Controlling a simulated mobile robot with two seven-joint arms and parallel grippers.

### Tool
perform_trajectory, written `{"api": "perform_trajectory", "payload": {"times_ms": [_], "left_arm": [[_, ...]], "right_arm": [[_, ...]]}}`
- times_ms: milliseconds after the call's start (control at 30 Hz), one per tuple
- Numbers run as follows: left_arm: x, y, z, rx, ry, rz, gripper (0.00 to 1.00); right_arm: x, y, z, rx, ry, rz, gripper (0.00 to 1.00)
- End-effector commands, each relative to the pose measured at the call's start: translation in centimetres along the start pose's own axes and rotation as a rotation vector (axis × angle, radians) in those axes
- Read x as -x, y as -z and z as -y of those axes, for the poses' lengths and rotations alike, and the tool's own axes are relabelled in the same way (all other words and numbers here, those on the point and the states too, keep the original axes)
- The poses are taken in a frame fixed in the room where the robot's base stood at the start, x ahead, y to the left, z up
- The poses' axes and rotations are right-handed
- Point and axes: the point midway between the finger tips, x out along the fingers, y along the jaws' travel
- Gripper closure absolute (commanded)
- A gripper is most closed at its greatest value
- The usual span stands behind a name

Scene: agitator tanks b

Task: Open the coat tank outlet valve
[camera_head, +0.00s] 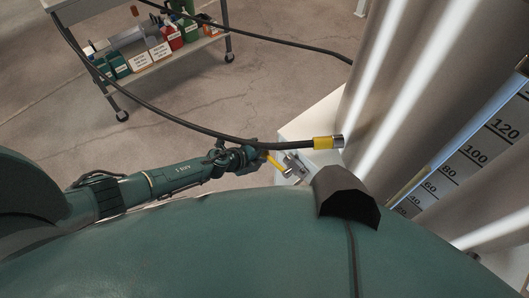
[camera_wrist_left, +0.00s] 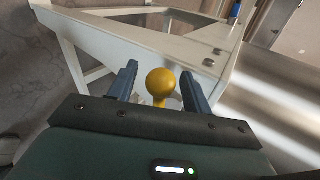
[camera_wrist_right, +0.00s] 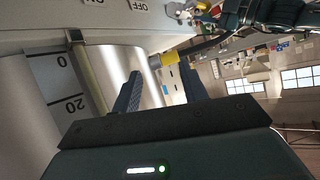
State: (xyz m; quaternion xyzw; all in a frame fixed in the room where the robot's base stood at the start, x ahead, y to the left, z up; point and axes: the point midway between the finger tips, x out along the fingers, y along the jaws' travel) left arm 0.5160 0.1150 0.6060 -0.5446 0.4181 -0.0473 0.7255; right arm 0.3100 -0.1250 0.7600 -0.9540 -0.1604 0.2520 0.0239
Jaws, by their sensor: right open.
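The outlet valve (camera_head: 293,170) shows as grey metal in the head view, with a yellow handle (camera_head: 274,163) pointing left. My left gripper (camera_head: 257,156) is at the free end of this handle. In the left wrist view, the handle's round yellow knob (camera_wrist_left: 161,83) sits between the two open fingers of my left gripper (camera_wrist_left: 158,82), with gaps on both sides. The valve body is mostly hidden behind the knob there. My right gripper (camera_wrist_right: 161,84) is open and empty in the right wrist view, near the grey tank wall.
A black hose (camera_head: 200,128) with a yellow-banded metal end (camera_head: 322,143) passes just above the left gripper. A white stand (camera_head: 312,123) is by the valve. The tank (camera_head: 400,70) carries a level scale (camera_head: 477,157). A wheeled cart (camera_head: 150,66) with bottles stands behind on open floor.

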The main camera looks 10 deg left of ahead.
Motion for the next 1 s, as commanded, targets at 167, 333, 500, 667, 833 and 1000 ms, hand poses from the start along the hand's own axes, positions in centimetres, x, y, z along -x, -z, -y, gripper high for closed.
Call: {"api": "perform_trajectory", "payload": {"times_ms": [167, 333, 500, 667, 833, 1000], "left_arm": [[0.1, -0.1, 0.1, 0.0, 0.0, 0.001, 0.51], [1.8, -0.1, 0.2, -0.001, -0.002, 0.002, 0.51], [5.6, -0.1, 0.3, 0.0, -0.002, 0.001, 0.51], [9.1, -0.1, 0.1, -0.001, -0.003, 0.0, 0.51], [11.8, 0.0, 0.0, 0.001, -0.001, -0.001, 0.51], [13.0, 0.0, 0.0, 0.0, -0.001, 0.0, 0.51]], "right_arm": [[0.0, 0.1, 0.0, 0.0, 0.0, 0.0, 0.57], [0.5, 0.9, 0.1, 0.012, -0.004, 0.003, 0.57], [1.3, 1.9, 0.1, 0.042, -0.012, 0.016, 0.57], [1.6, 1.9, 0.1, 0.073, -0.015, 0.036, 0.57], [1.8, 2.1, 0.1, 0.094, -0.015, 0.041, 0.57], [1.7, 1.8, 0.0, 0.094, -0.018, 0.05, 0.57]]}}
